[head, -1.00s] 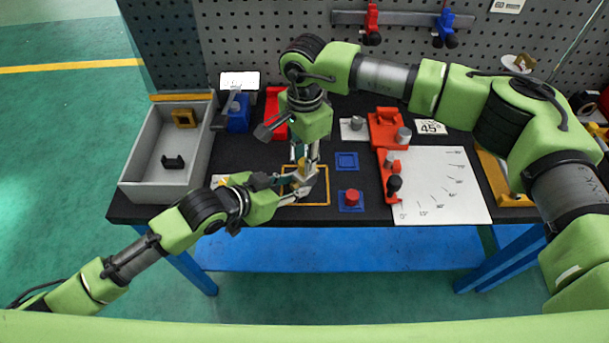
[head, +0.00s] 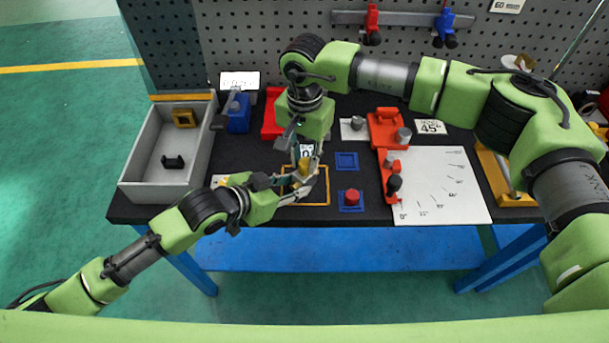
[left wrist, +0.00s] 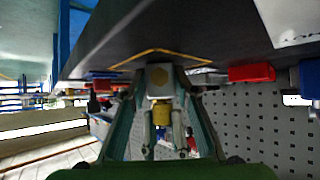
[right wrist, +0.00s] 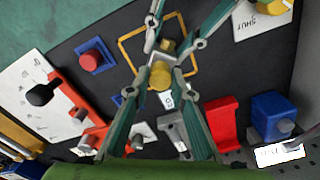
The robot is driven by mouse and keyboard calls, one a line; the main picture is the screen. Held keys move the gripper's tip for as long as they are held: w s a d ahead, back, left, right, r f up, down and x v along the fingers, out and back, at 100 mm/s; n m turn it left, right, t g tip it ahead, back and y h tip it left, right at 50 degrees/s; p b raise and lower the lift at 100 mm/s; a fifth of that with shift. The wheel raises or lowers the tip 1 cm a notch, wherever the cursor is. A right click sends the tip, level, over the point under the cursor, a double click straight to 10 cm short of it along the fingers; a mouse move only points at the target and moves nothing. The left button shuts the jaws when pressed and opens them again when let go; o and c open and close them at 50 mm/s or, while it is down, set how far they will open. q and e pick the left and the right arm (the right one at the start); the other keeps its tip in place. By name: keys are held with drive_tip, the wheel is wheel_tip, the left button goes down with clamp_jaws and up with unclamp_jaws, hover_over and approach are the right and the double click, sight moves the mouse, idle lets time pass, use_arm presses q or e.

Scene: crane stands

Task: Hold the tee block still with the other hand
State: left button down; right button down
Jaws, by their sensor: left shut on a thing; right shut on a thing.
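The grey tee block (left wrist: 160,80) stands inside the yellow square outline (head: 318,204) on the black bench top. My left gripper (head: 298,188) reaches in low from the left and is shut on the block; its two fingers flank the block in the left wrist view. A yellow, brass-like round part (right wrist: 160,75) sits on top of the block and also shows in the left wrist view (left wrist: 162,110). My right gripper (right wrist: 163,88) comes down from above and is shut on this part. The fingers partly hide the block in the head view.
A blue square with a red knob (head: 352,197) and an empty blue square (head: 346,160) lie just right. Farther right are an orange fixture (head: 389,130) and a white angle plate (head: 450,190). A grey bin (head: 137,165) stands left, with a blue block (head: 238,120) behind.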

drive_tip(key=shift+a+r, duration=0.1)
drive_tip(key=shift+r, duration=0.05)
drive_tip(key=n, duration=0.5)
drive_tip(key=shift+n, duration=1.1)
drive_tip(key=n, duration=0.3)
drive_tip(key=shift+n, duration=0.3)
drive_tip(key=n, duration=0.4)
drive_tip(key=shift+n, duration=0.3)
